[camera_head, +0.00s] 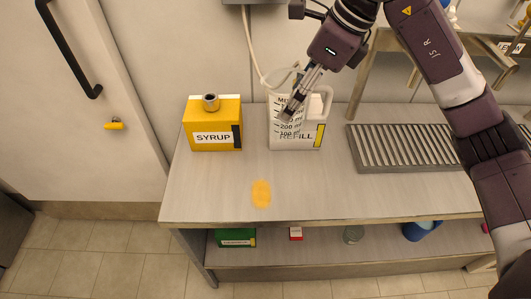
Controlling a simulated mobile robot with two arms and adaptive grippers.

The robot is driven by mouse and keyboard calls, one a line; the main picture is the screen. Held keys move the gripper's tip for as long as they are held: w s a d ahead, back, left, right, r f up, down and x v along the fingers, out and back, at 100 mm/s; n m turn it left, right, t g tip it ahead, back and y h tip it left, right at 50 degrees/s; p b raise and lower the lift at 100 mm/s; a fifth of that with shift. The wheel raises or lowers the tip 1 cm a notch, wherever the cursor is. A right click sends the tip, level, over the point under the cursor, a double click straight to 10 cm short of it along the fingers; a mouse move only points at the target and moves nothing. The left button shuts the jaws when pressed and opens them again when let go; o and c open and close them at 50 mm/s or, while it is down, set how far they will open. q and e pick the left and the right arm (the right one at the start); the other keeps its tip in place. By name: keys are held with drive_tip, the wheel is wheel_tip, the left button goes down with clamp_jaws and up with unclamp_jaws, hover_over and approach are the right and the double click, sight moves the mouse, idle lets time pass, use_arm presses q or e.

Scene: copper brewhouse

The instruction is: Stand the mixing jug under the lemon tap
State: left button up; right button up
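The mixing jug (292,127) is clear, with black writing and ml marks. It overlaps the white refill container behind it, and its outline is hard to make out. My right gripper (288,113) comes down from the upper right, its dark fingers close together over the jug's upper part; it appears shut on the jug. I cannot tell whether the jug's base touches the counter. My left gripper is not in view. No tap labelled lemon can be made out.
A yellow syrup container (203,137) and the white refill container (313,130) stand at the counter's back. An orange patch (261,193) marks the bare front counter. A drip grille (400,148) lies right. Items sit on a lower shelf (325,255).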

sight(296, 124)
drive_tip(key=f, duration=0.2)
drive_tip(key=f+p, duration=0.1)
drive_tip(key=f, duration=0.4)
drive_tip(key=shift+d+f, duration=0.2)
drive_tip(key=shift+d, duration=0.1)
wheel_tip(296, 124, down, 10)
drive_tip(key=shift+a+f+p, duration=0.15)
drive_tip(key=shift+p, duration=0.9)
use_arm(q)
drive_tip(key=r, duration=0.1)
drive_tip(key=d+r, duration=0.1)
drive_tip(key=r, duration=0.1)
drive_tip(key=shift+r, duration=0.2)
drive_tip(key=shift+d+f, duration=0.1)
use_arm(e)
drive_tip(key=shift+f, duration=0.1)
drive_tip(key=shift+f, duration=0.15)
drive_tip(key=o, duration=1.5)
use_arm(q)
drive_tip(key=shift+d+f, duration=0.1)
use_arm(e)
drive_tip(key=shift+o, duration=0.2)
